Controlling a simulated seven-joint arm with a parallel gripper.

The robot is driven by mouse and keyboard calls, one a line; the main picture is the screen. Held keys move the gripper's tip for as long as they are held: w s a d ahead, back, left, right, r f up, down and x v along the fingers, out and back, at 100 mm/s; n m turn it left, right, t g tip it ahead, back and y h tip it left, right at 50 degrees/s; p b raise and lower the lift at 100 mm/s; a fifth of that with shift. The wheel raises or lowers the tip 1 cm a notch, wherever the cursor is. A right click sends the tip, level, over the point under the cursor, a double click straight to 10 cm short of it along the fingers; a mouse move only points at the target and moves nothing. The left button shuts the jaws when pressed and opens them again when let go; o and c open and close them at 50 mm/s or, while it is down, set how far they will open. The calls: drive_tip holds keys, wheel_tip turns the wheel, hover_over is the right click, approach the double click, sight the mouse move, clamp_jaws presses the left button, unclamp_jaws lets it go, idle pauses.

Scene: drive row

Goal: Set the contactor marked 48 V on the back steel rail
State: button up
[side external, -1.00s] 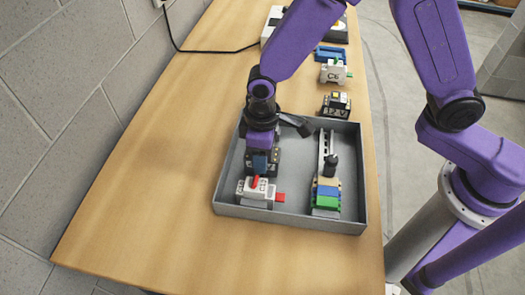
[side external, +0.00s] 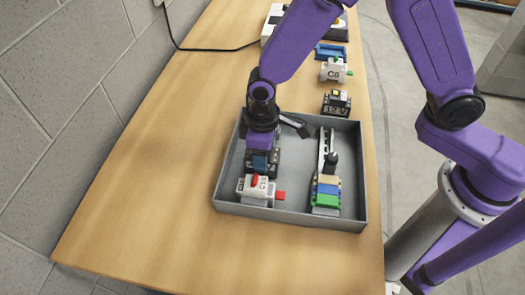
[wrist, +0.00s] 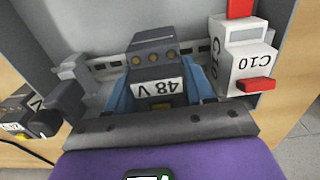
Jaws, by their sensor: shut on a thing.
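My gripper (wrist: 159,88) is shut on the dark contactor marked 48 V (wrist: 155,72), with one blue finger on each side of it. The contactor's white label faces the wrist camera. In the side external view my gripper (side external: 261,162) is low over the left part of the grey tray and hides most of the contactor. The back steel rail (wrist: 108,67) shows as a slotted strip left of the contactor in the wrist view. The contactor is at this rail; its underside is hidden, so I cannot tell whether it is seated.
White breakers, one marked C10 (wrist: 246,66), stand close to the right finger. A grey block (wrist: 71,82) is on the left. The front rail (side external: 324,148) carries tan, blue and green blocks (side external: 327,191). A 12 V contactor (side external: 336,103) and C6 breaker (side external: 334,71) stand outside the grey tray (side external: 348,224).

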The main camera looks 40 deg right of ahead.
drive_tip(key=o, duration=1.4)
wheel_tip(320, 180, up, 17)
drive_tip(key=shift+r, duration=0.2)
drive_tip(key=s+d+n, duration=0.1)
drive_tip(key=s+d, duration=0.5)
drive_tip(key=d, duration=0.1)
drive_tip(key=s+d+f+n, duration=0.1)
drive_tip(key=s+d, duration=0.5)
drive_tip(key=d, duration=0.1)
drive_tip(key=s+d+f+n, duration=0.1)
drive_tip(key=s+d, duration=0.6)
drive_tip(key=d, duration=0.1)
drive_tip(key=shift+d+f+n, duration=0.1)
drive_tip(key=shift+n, duration=0.2)
